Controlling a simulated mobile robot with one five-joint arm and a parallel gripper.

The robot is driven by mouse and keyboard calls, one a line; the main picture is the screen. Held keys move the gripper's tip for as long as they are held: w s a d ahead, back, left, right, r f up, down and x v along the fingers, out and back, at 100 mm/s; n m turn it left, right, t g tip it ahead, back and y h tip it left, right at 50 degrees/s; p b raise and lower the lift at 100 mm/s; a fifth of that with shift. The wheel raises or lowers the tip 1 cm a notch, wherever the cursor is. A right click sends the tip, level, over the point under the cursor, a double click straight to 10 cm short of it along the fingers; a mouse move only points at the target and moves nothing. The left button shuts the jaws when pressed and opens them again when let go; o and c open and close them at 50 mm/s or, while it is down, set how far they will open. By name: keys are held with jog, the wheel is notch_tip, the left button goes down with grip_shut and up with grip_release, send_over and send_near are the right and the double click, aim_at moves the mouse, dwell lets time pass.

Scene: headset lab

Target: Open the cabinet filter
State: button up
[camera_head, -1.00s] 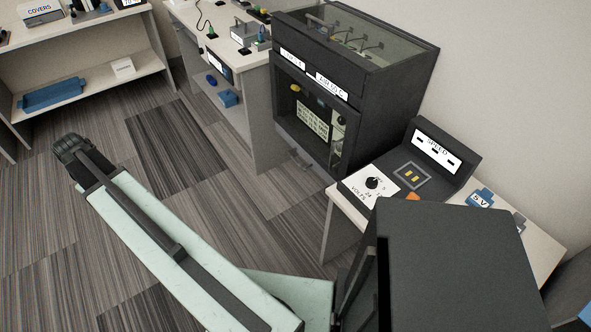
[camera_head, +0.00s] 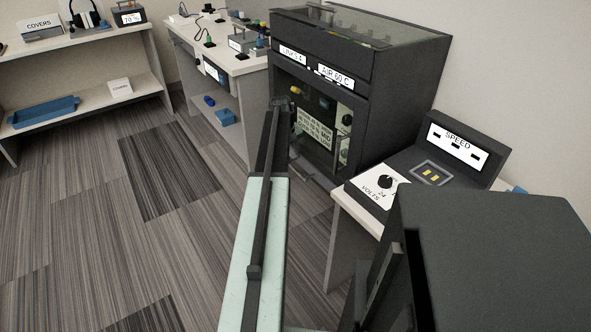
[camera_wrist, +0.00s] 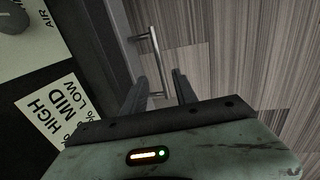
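The dark cabinet (camera_head: 395,90) with a glass top stands against the wall in the head view. Its front has "AIR 60 C" and "LINKS" labels, a lit panel and a knob. In the wrist view a metal bar handle (camera_wrist: 154,50) stands out from a grey edge beside the dark front with the HIGH, MID, LOW label (camera_wrist: 50,112). I cannot tell for sure that this handle is the filter's. My gripper (camera_wrist: 160,76) is open, with the handle's near end in view between its fingers. I cannot tell whether they touch. In the head view my arm hides part of the cabinet front.
A bench with a SPEED panel (camera_head: 458,143) and a VOLTS dial (camera_head: 385,181) stands right of the cabinet. The carpet floor at left is clear.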

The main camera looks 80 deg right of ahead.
aim_at(296, 171)
jog(key=f+b, duration=0.4)
jog(key=f, duration=0.1)
jog(key=s+d+f+b, duration=0.1)
jog(key=f+b, duration=0.1)
jog(key=shift+f+b, duration=0.15)
jog(key=shift+b, duration=0.15)
grip_shut()
dwell(0.9)
jog(key=shift+a, duration=0.1)
